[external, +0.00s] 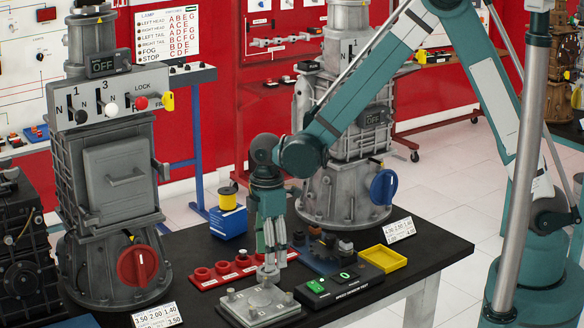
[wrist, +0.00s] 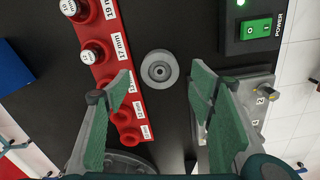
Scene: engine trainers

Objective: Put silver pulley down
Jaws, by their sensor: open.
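The silver pulley (wrist: 160,69) shows in the wrist view as a round grey disc with a centre hole. It appears to lie flat on the black tabletop, between the red socket rail and the grey plate. My gripper (wrist: 161,78) is open, with one green finger on each side of the pulley and visible gaps to both. In the external view my gripper (external: 269,268) points down close to the table, behind the grey plate. I cannot make out the pulley there; the fingers or the plate may hide it.
A red socket rail (external: 240,268) is just left of my gripper. A grey plate with pegs (external: 258,303) and a green-switch power box (external: 335,287) stand close by. A yellow tray (external: 383,258) is to the right. Large grey machines (external: 112,180) stand at the table's left and back.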

